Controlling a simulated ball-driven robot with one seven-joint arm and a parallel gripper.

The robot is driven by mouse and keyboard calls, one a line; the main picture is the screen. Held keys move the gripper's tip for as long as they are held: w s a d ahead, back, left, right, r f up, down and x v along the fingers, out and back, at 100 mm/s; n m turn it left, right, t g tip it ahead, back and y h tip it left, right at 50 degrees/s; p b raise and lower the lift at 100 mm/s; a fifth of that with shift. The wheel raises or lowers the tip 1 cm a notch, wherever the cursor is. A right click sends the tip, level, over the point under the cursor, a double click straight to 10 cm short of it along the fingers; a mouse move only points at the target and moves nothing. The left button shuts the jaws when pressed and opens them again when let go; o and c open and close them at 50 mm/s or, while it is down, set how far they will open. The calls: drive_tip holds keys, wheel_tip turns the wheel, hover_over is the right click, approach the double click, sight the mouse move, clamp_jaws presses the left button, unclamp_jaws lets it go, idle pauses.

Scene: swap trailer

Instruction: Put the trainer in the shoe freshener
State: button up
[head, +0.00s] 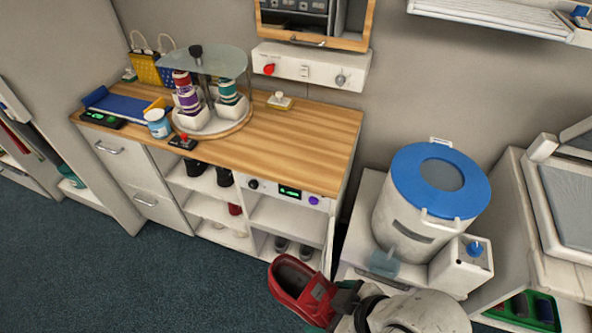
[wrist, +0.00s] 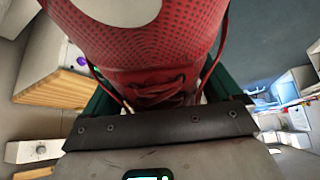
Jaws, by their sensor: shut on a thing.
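A red trainer (head: 302,286) with a dark opening is at the bottom of the head view, raised in front of the cabinet. It fills the upper middle of the wrist view (wrist: 150,50), with its laces near the jaws. My gripper (head: 338,300) is shut on the trainer; its green fingers show on both sides of it in the wrist view (wrist: 160,98). A cabinet unit with a green display and knobs (head: 290,191) has an open compartment (head: 285,217) beneath. It looks like the shoe freshener, but no label is readable. The held trainer is apart from it.
Shelves left of the unit hold black boots (head: 223,177) and a red shoe (head: 235,209). Grey shoes (head: 281,244) stand low under the compartment. A white drum with a blue lid (head: 440,180) stands right. The wooden counter (head: 300,130) has clear room at right. Carpet is open at left.

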drive_tip(key=w+d+f+m+t+h+b, duration=0.1)
drive_tip(key=w+d+f+m+h, duration=0.1)
drive_tip(key=w+d+f+m, duration=0.3)
drive_tip(key=w+d+f+m+t+h+b, duration=0.1)
drive_tip(key=w+d+f+m+h, duration=0.2)
drive_tip(key=w+d+f+m, duration=0.2)
drive_tip(key=d+f, duration=0.3)
drive_tip(key=f, duration=0.1)
drive_tip(key=shift+w+f+m+t+b, duration=0.15)
drive_tip(key=shift+f+m+t+b, duration=0.1)
drive_tip(key=shift+m+t+b, duration=0.05)
